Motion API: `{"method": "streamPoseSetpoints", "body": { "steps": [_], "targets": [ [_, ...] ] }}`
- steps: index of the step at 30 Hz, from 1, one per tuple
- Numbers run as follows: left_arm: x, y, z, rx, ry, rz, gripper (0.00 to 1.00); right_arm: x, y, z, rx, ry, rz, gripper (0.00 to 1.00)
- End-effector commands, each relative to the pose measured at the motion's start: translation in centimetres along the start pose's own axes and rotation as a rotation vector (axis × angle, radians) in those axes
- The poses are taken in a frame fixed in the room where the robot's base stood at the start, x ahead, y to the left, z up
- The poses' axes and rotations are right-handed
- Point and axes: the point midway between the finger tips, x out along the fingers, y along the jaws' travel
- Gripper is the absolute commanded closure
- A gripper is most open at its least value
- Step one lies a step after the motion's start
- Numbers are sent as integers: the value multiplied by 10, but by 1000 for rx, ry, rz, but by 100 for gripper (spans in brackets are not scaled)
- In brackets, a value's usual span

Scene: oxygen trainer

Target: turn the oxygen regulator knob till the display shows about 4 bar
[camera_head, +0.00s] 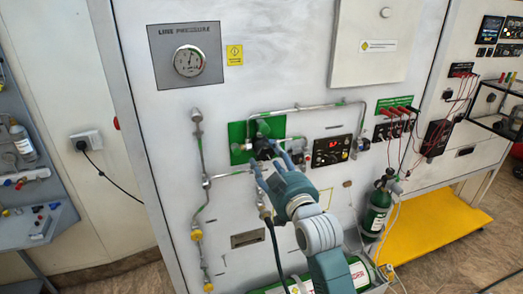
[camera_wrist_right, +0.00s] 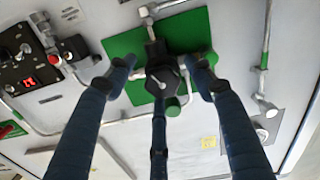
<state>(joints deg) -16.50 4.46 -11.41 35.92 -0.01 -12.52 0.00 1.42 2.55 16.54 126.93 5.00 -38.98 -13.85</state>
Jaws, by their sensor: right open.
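The oxygen regulator knob (camera_wrist_right: 161,82) is black with a pale mark on its face and sits over a green plate (camera_wrist_right: 124,48). In the head view the green plate (camera_head: 238,132) is on the white panel, with the dark knob (camera_head: 262,146) partly hidden by my gripper. My right gripper (camera_head: 268,165) is open in front of the knob. In the wrist view its fingers (camera_wrist_right: 163,85) spread around the knob; I cannot tell whether they touch it. The display (camera_head: 333,144) glows red right of the knob; its red digits (camera_wrist_right: 29,81) are too small to read surely.
A round line pressure gauge (camera_head: 189,61) is at the upper left of the panel. Metal pipes (camera_head: 200,160) run beside and above the knob. A green cylinder (camera_head: 377,211) stands at the right, near a yellow platform (camera_head: 430,232). Red leads (camera_head: 398,111) hang farther right.

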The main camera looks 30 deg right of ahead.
Motion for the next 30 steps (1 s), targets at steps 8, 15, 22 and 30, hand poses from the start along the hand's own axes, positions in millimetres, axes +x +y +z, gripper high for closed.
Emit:
{"method": "streamPoseSetpoints", "body": {
  "steps": [8, 15, 22, 30],
  "targets": [
    [0, 0, 6, 0, -7, 0, 57, -2, 0, 0, 0, -1, 1, 47],
    [-2, 2, 33, 1, -46, 2, 57, -2, 0, 0, 0, -1, 1, 82],
    [-1, 0, 25, 1, -34, 0, 57, -1, 0, 2, 8, -4, 1, 92],
    [0, -2, 3, 2, -2, -2, 57, -1, -1, 3, 197, -7, 1, 92]
  ]
}}
